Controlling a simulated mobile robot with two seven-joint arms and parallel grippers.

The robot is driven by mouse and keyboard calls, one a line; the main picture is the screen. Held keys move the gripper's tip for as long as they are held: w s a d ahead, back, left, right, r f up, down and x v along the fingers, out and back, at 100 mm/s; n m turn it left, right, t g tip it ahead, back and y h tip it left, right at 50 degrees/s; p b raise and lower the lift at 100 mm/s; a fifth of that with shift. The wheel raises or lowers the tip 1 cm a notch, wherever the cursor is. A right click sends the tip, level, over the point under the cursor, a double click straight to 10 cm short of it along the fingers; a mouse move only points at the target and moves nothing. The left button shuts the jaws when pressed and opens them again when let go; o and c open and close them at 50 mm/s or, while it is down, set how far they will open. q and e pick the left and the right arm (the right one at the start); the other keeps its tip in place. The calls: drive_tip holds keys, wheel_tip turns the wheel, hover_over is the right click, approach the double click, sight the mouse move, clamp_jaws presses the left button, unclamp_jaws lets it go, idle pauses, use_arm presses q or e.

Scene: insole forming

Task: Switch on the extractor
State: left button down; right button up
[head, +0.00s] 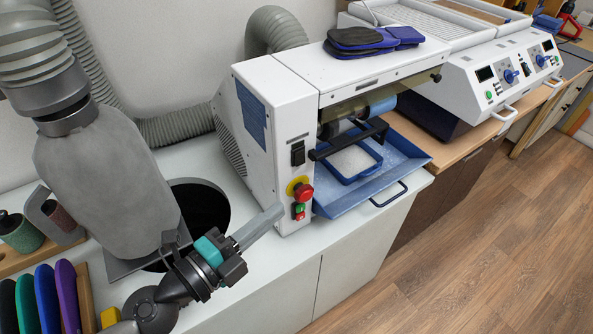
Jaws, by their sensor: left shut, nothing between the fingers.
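A white machine (265,85) stands on the bench. Its front panel has a black rocker switch (298,153), a red mushroom button (303,192) on a yellow ring, and a small green and red push-button switch (299,211) below. Which of these belongs to the extractor is not clear. My left gripper (279,211), with grey fingers and a teal band, is shut and empty. Its fingertips point at the panel, just left of the push-button switch; a small gap shows, but depth is hard to judge. My right gripper is not in view.
A blue tray (349,197) juts from the machine's front. Coloured insoles (46,297) stand at lower left. A white two-dial unit (505,78) stands right. The wooden floor is clear.

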sight(300, 158)
use_arm(q)
drive_tip(key=w+d, duration=0.4)
drive_tip(key=w, duration=0.6)
drive_tip(key=shift+w+f+p, duration=0.25)
drive_tip(key=shift+f+p, duration=0.05)
drive_tip(key=shift+f, duration=0.1)
drive_tip(key=shift+a, duration=0.1)
drive_tip(key=shift+w+a+f+m+b, duration=0.3)
drive_tip(key=shift+m+b, duration=0.2)
drive_tip(key=shift+b, duration=0.25)
drive_tip(key=shift+r, duration=0.2)
